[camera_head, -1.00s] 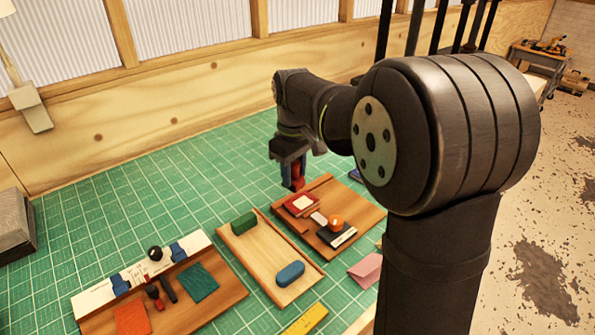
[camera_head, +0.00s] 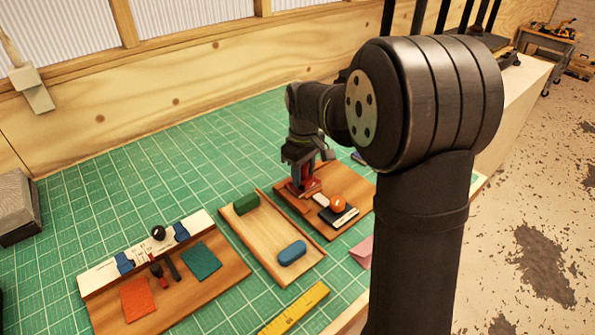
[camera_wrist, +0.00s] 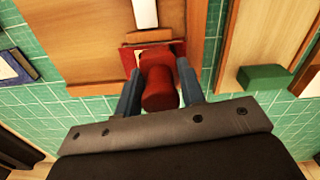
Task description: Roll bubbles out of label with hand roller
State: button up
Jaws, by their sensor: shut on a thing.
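My gripper (camera_head: 304,181) is low over the brown wooden board (camera_head: 345,180) on the right. Its blue-grey fingers are shut on a red hand roller (camera_wrist: 160,85), whose rounded end faces the wrist camera. The red-edged label (camera_wrist: 128,60) lies on the board beneath and beside the roller; in the head view the gripper largely covers it. The roller appears at or just above the label, but contact is hard to tell. Any bubbles are too small to make out.
A dark block with an orange knob (camera_head: 338,203) and a small white piece (camera_head: 321,199) lie close by. A pale tray (camera_head: 262,228) holds a green block (camera_head: 246,203) and a blue oval piece (camera_head: 291,252). Another board with orange and teal squares (camera_head: 201,262) stands left.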

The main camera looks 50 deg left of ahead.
jog(key=shift+w, duration=2)
jog(key=s, duration=0.6)
jog(key=shift+s, duration=0.25)
notch_tip(320, 180, up, 8)
jog(key=shift+r, duration=0.2)
jog(key=shift+w, duration=0.15)
